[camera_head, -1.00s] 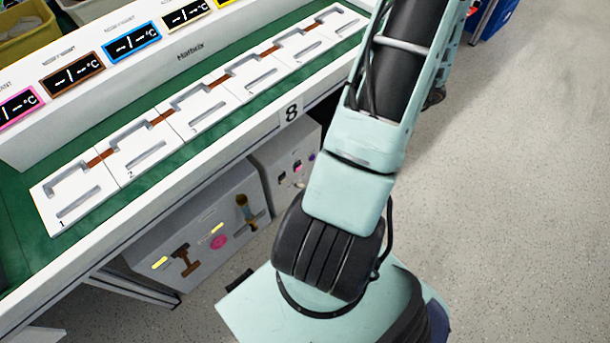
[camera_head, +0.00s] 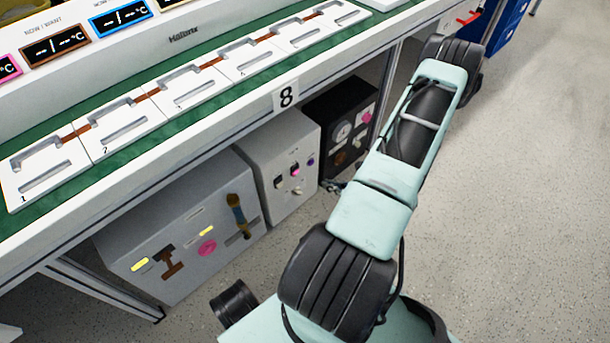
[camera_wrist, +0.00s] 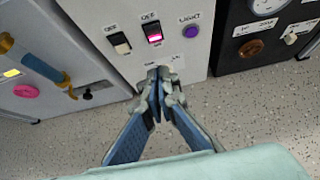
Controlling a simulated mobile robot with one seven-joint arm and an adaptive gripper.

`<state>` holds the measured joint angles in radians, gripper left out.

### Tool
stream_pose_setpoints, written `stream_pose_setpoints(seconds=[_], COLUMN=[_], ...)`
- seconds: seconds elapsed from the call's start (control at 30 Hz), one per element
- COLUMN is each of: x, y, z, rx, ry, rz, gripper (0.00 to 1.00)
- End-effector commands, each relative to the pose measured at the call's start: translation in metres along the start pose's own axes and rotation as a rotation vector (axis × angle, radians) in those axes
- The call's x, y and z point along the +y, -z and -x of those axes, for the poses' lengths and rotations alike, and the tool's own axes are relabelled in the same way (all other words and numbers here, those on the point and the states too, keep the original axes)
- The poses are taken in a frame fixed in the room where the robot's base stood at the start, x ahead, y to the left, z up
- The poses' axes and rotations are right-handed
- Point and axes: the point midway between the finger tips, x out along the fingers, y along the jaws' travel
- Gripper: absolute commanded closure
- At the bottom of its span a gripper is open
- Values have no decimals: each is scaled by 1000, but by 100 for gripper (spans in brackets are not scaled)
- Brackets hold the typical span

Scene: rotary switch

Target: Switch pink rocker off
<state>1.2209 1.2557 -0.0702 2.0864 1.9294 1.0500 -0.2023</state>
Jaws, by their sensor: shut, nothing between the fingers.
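The pink rocker (camera_wrist: 153,34) is on the front of a light grey box (camera_wrist: 190,62), under an "OFF" label, and it glows pink-red. In the head view the pink rocker (camera_head: 295,171) is small, and its tilt is hard to tell. My gripper (camera_wrist: 160,73) is shut and empty, its fingertips just below the pink rocker in the wrist picture. Whether the tips touch the box face cannot be told. In the head view my gripper (camera_head: 334,187) shows at the box's right edge, partly behind my arm.
A larger grey box (camera_head: 185,225) stands left, a black box (camera_head: 340,110) right. The workbench (camera_head: 150,125) overhangs them. Speckled floor (camera_head: 510,200) is open at right.

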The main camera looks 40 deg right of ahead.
Motion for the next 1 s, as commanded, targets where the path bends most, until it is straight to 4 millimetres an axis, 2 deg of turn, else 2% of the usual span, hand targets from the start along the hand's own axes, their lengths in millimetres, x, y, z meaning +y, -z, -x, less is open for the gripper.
stream_pose_setpoints(seconds=[0.23, 0.37, 0.8, 1.0], x=[0, 0, 1, 0], y=[0, 1, 3, -20], z=[-1, -13, -102, -122], rx=[0, 0, 0, -1], ry=[-2, -3, -4, -3], rz=[3, 4, 4, 6], gripper=[100, 100, 100, 100])
